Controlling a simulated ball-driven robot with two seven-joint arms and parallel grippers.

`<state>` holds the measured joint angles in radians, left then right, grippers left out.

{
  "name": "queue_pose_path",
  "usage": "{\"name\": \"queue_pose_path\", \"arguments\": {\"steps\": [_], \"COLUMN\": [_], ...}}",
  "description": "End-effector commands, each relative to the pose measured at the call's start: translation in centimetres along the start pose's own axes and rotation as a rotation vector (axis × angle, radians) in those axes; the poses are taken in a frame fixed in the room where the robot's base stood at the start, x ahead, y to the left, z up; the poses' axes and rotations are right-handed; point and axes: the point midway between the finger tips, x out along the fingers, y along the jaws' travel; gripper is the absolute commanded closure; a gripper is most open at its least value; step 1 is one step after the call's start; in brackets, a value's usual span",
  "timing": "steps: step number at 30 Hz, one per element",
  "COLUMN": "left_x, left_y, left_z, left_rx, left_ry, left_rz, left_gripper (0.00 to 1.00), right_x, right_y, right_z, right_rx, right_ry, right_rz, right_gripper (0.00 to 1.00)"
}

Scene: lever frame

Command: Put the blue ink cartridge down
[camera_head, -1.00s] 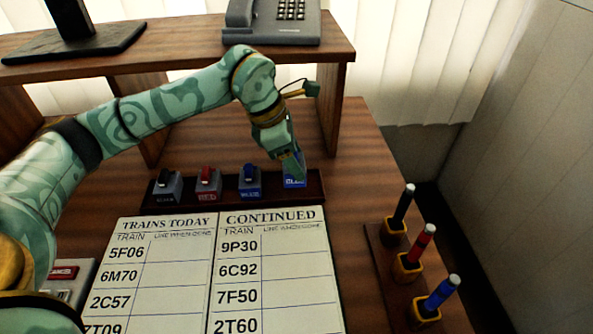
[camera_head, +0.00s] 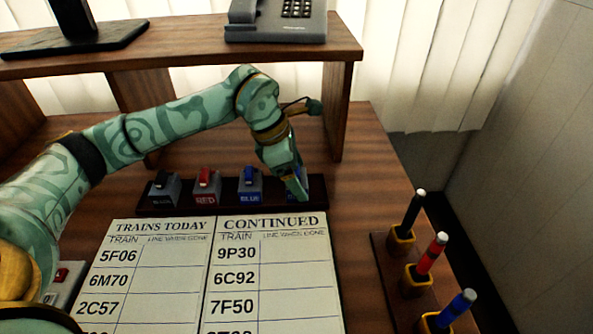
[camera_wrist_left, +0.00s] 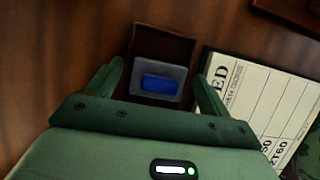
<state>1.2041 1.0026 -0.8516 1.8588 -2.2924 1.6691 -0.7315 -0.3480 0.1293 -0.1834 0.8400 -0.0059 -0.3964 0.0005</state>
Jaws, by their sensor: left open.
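The blue ink cartridge (camera_head: 293,197) sits at the right end of the dark wooden tray (camera_head: 220,209), mostly hidden behind my left gripper (camera_head: 300,194) in the head view. In the left wrist view, a blue bar in a grey block (camera_wrist_left: 160,84) lies between the two fingers of my left gripper (camera_wrist_left: 160,76), at the tray's end. The fingers are open, with a gap on each side of the block. My right gripper is not in view.
Black (camera_head: 165,187), red (camera_head: 205,186) and blue (camera_head: 250,185) blocks stand left in the tray. A train sheet (camera_head: 225,270) lies in front. A rack (camera_head: 385,270) with black, red and blue markers is at the right. A shelf with a phone (camera_head: 278,20) stands behind.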

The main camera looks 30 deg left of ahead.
Motion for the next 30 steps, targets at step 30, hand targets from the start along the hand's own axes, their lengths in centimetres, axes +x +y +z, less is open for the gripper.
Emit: {"name": "queue_pose_path", "arguments": {"steps": [30], "left_x": [-12.2], "left_y": [0.0], "left_z": [0.1], "left_rx": [0.000], "left_ry": [0.000], "left_rz": [-0.001], "left_gripper": [0.19], "right_x": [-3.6], "right_y": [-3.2], "right_z": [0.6], "right_rx": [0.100], "right_ry": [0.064], "right_rz": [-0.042], "right_gripper": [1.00]}}
